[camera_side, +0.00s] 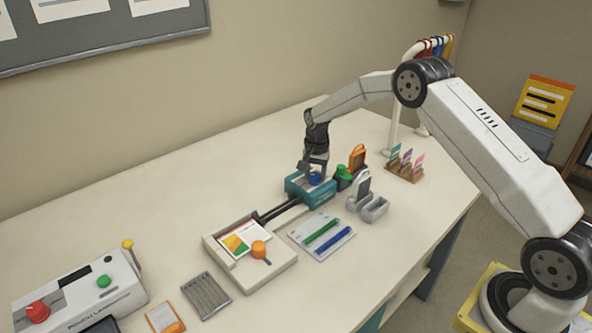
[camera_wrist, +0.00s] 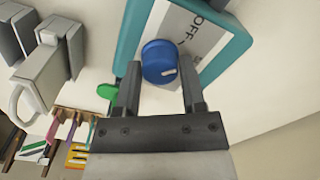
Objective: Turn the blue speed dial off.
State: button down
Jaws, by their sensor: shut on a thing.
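The blue speed dial (camera_wrist: 160,62) is a round knob with a pale pointer mark, on a teal box with a light panel (camera_wrist: 205,35). "OFF" is printed on the panel near the dial. My gripper (camera_wrist: 161,88) has one finger on each side of the dial and is shut on it. In the side view my gripper (camera_side: 313,167) reaches down to the teal box (camera_side: 297,190), with a bit of the blue dial (camera_side: 315,179) showing below the fingers. The pointer's exact alignment with the panel marks is hard to tell.
A green knob (camera_side: 343,173) stands just right of the teal box. An orange-handled item (camera_side: 357,157), grey holders (camera_side: 373,209) and a card rack (camera_side: 404,166) stand further right. The table behind the box is clear.

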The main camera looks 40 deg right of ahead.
aim_at(315, 175)
jog(key=shift+n, duration=1.5)
jog(key=shift+c, duration=0.9)
grip_release()
jog(key=shift+r, duration=0.1)
jog(key=shift+r, duration=3.85)
